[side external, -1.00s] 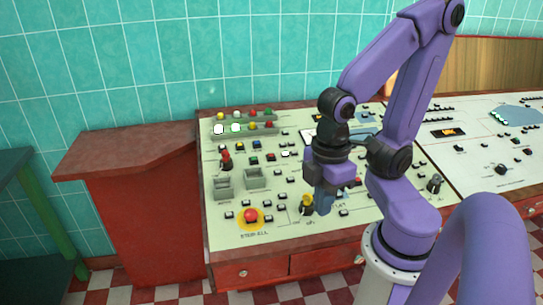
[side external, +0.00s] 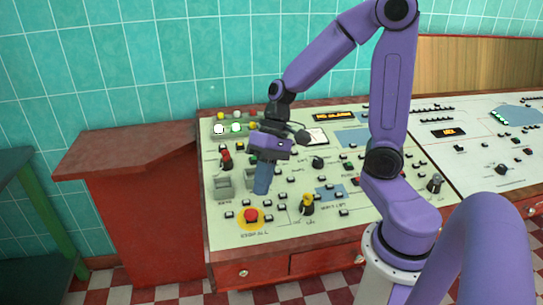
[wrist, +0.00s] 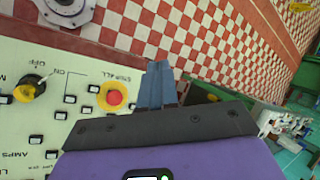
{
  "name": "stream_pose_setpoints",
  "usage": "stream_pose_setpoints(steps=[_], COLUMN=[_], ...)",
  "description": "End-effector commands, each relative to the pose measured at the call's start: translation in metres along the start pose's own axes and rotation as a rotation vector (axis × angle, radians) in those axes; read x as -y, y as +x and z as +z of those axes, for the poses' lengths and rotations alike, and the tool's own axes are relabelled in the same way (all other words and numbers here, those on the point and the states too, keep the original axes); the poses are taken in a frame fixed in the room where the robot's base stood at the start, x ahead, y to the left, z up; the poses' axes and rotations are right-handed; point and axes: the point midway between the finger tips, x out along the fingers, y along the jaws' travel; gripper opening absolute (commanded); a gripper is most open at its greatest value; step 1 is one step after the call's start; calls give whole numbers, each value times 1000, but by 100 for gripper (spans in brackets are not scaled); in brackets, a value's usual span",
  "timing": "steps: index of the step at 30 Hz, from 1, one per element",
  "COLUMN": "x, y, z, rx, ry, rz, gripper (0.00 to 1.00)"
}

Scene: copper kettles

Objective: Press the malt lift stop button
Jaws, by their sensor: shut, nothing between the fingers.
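A sloping cream control panel (side external: 225,237) carries many small buttons. A lift label, seemingly the malt lift's (side external: 333,207), is right of a yellow-handled rotary switch (side external: 307,203); this switch also shows in the wrist view (wrist: 30,88). Small dark buttons sit around the label; I cannot tell which is the malt lift stop button. My gripper (side external: 261,191) is shut and empty, pointing down above the panel's left part, left of that label. The blue fingers also show in the wrist view (wrist: 160,70), right of a large red button on yellow.
The large red button on a yellow disc (side external: 251,215), labelled like a stop-all, lies just below my fingertips in the side view. Grey square recesses (side external: 223,187), a red-handled switch (side external: 226,161) and a black-handled switch (side external: 434,184) stand on the panel. A red cabinet (side external: 140,215) adjoins it.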

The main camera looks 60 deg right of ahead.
Motion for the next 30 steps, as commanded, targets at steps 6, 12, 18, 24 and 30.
stream_pose_setpoints(steps=[6, 12, 18, 24, 30], x=[-18, -48, -92, -149, -205], y=[-16, -36, -62, -92, -117], z=[-52, -98, -138, -166, -178], rx=[-110, -230, -366, -516, -650], ry=[276, 521, 760, 995, 1188], rz=[-134, -257, -377, -494, -588], gripper=[0, 0, 0, 0, 0])
